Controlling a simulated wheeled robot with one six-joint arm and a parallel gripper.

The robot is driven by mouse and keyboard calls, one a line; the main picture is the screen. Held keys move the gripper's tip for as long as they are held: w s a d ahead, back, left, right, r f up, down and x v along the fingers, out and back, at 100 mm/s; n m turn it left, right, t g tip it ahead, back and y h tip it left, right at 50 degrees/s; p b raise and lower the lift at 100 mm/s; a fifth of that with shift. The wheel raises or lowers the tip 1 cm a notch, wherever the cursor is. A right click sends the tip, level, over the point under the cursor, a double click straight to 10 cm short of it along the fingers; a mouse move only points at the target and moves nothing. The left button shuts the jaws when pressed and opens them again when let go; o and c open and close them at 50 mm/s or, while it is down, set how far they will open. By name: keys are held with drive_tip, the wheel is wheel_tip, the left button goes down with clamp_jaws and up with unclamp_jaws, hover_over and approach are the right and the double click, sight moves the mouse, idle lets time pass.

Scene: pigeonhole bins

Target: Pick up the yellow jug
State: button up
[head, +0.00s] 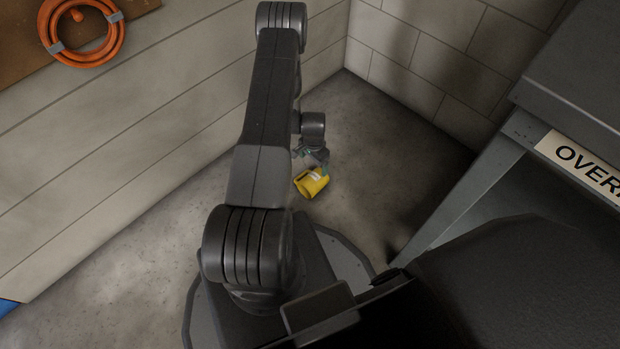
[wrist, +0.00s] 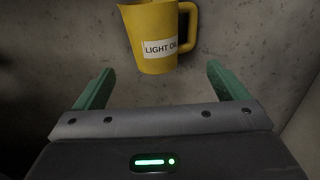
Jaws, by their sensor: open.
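The yellow jug (head: 312,183) is at the concrete floor in the head view, just below my arm's end. In the wrist view the yellow jug (wrist: 155,40) shows a white "LIGHT OIL" label, with its handle on the right; its top is cut off by the frame edge. My gripper (wrist: 160,82) is open, its two green fingers spread wide. The jug is ahead of the fingertips, roughly centred between them, and nothing is held. In the head view my gripper (head: 318,162) is partly hidden by its own links and seems close to the jug.
A panelled wall (head: 130,130) runs along the left, with an orange hose coil (head: 82,30) on it. A block wall (head: 440,60) closes the back. A grey bench or cabinet (head: 500,170) with a sign stands at the right. Bare floor (head: 385,150) lies right of the jug.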

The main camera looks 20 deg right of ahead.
sight(314, 178)
wheel_tip(314, 178, down, 8)
drive_tip(key=shift+s+r+b, duration=0.1)
drive_tip(key=shift+r+b, duration=0.05)
drive_tip(key=shift+b, duration=1)
drive_tip(key=f+b, duration=0.1)
drive_tip(key=f, duration=0.2)
drive_tip(key=s+f+b, duration=0.1)
drive_tip(key=f, duration=0.1)
drive_tip(key=shift+a+f+b, duration=0.1)
drive_tip(key=shift+a+b, duration=0.05)
drive_tip(key=shift+b, duration=0.15)
drive_tip(key=c, duration=1.2)
